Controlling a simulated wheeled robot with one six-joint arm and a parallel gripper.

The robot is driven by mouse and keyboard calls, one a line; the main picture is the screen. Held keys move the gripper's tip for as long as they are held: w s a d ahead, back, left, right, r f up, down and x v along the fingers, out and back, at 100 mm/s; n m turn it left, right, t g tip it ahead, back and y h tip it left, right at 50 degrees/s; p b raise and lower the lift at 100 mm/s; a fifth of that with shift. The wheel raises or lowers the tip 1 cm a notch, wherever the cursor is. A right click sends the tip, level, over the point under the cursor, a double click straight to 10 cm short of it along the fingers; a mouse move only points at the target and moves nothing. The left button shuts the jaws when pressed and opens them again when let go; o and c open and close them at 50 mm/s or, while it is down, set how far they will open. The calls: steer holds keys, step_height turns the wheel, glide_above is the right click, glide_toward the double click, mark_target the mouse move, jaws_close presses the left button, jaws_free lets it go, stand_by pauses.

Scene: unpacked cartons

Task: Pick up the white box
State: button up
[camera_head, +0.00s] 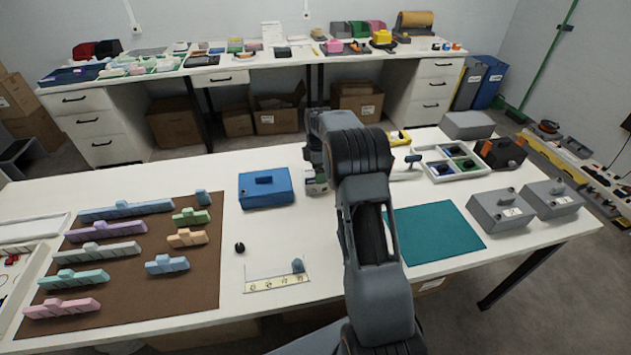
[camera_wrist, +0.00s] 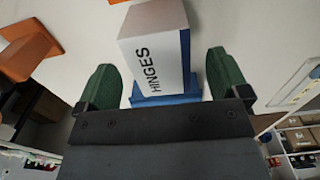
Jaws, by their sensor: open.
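The white box (camera_wrist: 152,62), with a grey side and the word HINGES on its face, shows in the wrist view between the two green fingers of my gripper (camera_wrist: 161,60). The fingers are spread apart, with a visible gap on each side of the box, and do not appear to touch it. A blue surface (camera_wrist: 165,99) shows beside the box's near end. In the head view my arm hides most of the gripper and I cannot clearly make out the white box there.
In the head view a blue case (camera_head: 265,188) stands left of my arm. A teal mat (camera_head: 438,232) and grey boxes (camera_head: 499,210) lie to its right. A brown mat (camera_head: 150,290) with colored blocks covers the left. An orange object (camera_wrist: 28,50) is left in the wrist view.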

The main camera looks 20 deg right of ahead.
steer(key=shift+f, duration=2.75)
steer(key=shift+c, duration=0.2)
steer(key=c, duration=1)
steer(key=shift+r, duration=0.1)
